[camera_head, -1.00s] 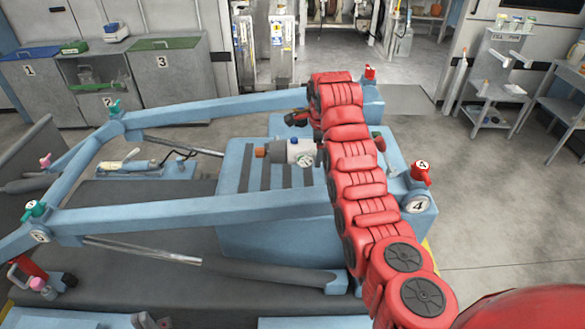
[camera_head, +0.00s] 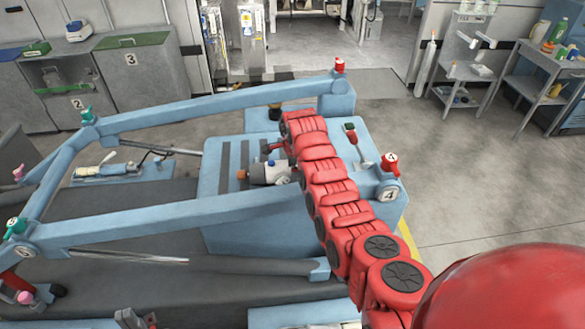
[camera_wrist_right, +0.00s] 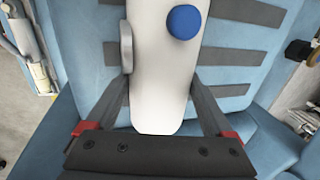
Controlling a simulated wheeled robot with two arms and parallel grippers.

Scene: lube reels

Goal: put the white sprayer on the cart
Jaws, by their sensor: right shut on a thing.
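The white sprayer (camera_head: 264,174), with an orange nozzle and blue cap, is over the striped blue platform in the head view. Its white body (camera_wrist_right: 158,85) and blue cap fill the middle of the right wrist view. My right gripper (camera_wrist_right: 160,108) has one finger on each side of the body and is shut on it. In the head view my red right arm hides part of that gripper. My left gripper (camera_head: 133,318) shows only as a small dark part at the bottom edge; its opening is unclear. Two grey shelf units stand at right; I cannot tell which is the cart.
The taller shelf unit (camera_head: 451,97) and the lower one (camera_head: 533,85) hold bottles and small items. Blue lift beams (camera_head: 190,222) cross in front of the platform (camera_head: 225,230). A numbered post (camera_head: 388,193) stands right of my arm. The floor (camera_head: 465,175) at right is clear.

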